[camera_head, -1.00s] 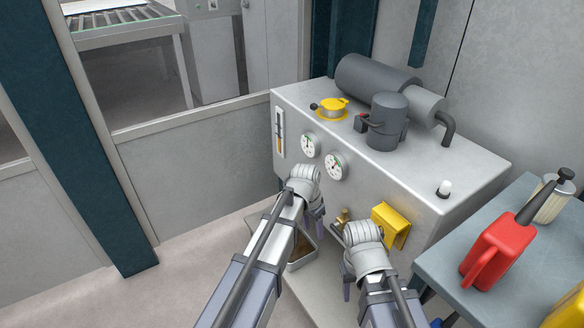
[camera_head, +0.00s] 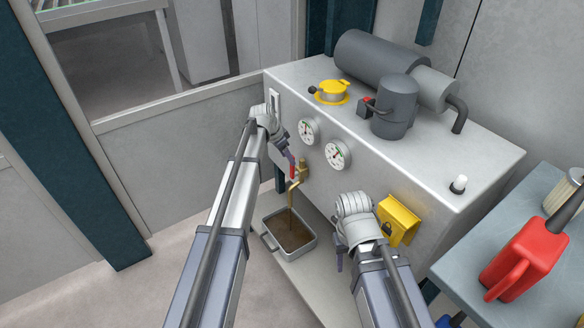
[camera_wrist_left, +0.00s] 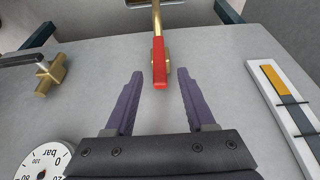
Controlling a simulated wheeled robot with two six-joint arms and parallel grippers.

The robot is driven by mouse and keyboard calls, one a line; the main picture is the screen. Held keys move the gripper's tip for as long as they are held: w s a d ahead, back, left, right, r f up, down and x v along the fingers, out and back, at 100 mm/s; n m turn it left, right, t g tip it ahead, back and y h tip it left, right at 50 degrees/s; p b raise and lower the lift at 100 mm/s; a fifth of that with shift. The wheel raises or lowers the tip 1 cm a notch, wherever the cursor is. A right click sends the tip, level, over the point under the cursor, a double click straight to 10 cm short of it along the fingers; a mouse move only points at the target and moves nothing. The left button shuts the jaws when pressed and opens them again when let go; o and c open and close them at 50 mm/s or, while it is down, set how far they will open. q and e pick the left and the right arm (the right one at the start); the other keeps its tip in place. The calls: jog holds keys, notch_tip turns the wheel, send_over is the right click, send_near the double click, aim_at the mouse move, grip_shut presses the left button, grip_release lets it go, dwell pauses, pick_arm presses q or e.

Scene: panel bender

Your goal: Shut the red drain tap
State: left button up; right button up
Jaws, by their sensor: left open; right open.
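The drain tap has a brass body and a red lever (camera_head: 292,171) on the front of the grey tank, above a drip tray (camera_head: 268,238). Brown liquid lies in the tray, and a thin brown stream seems to fall from the spout. My left gripper (camera_head: 287,156) is open at the red lever. In the left wrist view the red lever (camera_wrist_left: 159,62) points toward the gripper. Its end shows between the open fingertips (camera_wrist_left: 161,76), with a gap on both sides. My right gripper (camera_head: 341,262) is open and empty, right of the tray.
Two round gauges (camera_head: 337,155) sit on the tank front beside the tap. A second brass valve (camera_wrist_left: 52,72) shows in the left wrist view, with a sight glass (camera_wrist_left: 283,100) opposite. A yellow padlock box (camera_head: 398,218) is near my right arm. A red can (camera_head: 526,258) stands on the bench.

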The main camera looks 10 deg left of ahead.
pick_arm(q)
jog(key=b+x, duration=0.5)
jog(key=x, duration=0.1)
jog(key=shift+f, duration=0.1)
grip_shut()
dwell(0.3)
dwell(1.0)
